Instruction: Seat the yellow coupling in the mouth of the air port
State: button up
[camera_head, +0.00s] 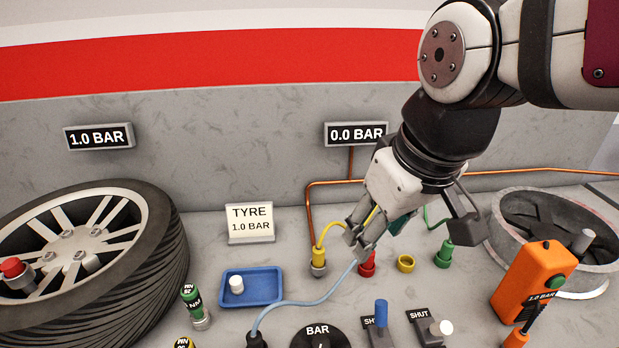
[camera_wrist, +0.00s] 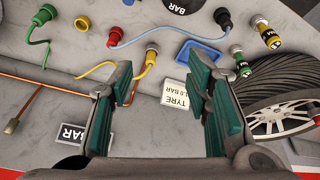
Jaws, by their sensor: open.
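The yellow coupling (camera_head: 319,256) stands upright on a grey metal part, with a yellow hose rising from its top. It also shows in the wrist view (camera_wrist: 151,58). A yellow ring with a dark opening (camera_head: 405,264), apparently the air port's mouth, lies flat to its right, past a red fitting (camera_head: 367,264). The ring shows in the wrist view (camera_wrist: 82,23) with nothing in it. My gripper (camera_head: 376,236) is open and empty above the bench, up and right of the coupling in the head view. In the wrist view its teal-padded fingers (camera_wrist: 165,88) stand wide apart, the coupling beyond them.
A green coupling (camera_head: 445,256) with a green hose stands right of the ring. A blue hose (camera_head: 310,301) crosses the bench to near the red fitting. A blue tray (camera_head: 267,298), a tyre (camera_head: 140,285) and an orange handset (camera_head: 535,285) stand around.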

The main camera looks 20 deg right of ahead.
jog(key=s+m, duration=0.1)
jog(key=s, duration=0.1)
jog(key=s+m, duration=0.1)
jog(key=s, duration=0.1)
jog(key=shift+s+d+f+t, duration=0.1)
jog(key=shift+s+f+t, duration=0.05)
jog(key=shift+s+t, duration=0.15)
jog(key=shift+w, duration=0.1)
dwell(0.9)
